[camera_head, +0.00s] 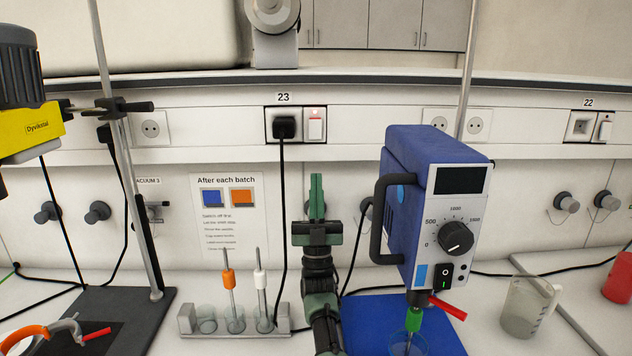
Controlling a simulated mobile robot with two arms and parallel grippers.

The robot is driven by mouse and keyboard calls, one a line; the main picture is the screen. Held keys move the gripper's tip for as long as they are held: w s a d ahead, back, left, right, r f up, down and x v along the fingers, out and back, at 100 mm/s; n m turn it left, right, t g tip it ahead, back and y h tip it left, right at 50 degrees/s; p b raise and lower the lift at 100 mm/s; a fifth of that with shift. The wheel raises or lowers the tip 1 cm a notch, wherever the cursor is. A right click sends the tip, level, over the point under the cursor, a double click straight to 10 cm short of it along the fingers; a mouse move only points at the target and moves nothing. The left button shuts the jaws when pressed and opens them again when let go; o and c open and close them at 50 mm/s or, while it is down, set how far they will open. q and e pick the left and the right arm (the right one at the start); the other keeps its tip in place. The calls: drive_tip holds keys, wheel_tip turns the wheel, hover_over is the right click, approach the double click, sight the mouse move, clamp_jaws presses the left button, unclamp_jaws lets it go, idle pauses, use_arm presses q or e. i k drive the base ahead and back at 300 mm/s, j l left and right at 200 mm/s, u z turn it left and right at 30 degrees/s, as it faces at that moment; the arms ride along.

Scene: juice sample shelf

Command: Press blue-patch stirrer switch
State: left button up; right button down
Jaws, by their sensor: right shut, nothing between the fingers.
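A blue overhead stirrer (430,170) hangs at right of centre, with a black handle on its left side and a dark display. A blue patch (420,275) is on its lower front, and a black rocker switch (445,277) sits just right of the patch, below the speed dial (456,238). My right gripper (317,190) is shut and empty, pointing up. It is left of the stirrer in the picture, apart from the switch. My left gripper is out of view.
A glass rack (185,320) with orange- and white-collared rods stands left of my right arm. A beaker (407,342) is under the stirrer and another (522,307) stands right. A yellow stirrer (35,130) is at far left. Cables cross the bench.

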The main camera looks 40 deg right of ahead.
sight(444, 275)
drive_tip(key=k+j, duration=0.5)
drive_tip(key=j, duration=0.15)
drive_tip(key=k+j, duration=0.5)
drive_tip(key=j, duration=0.15)
drive_tip(key=k+j, duration=0.55)
drive_tip(key=j, duration=0.1)
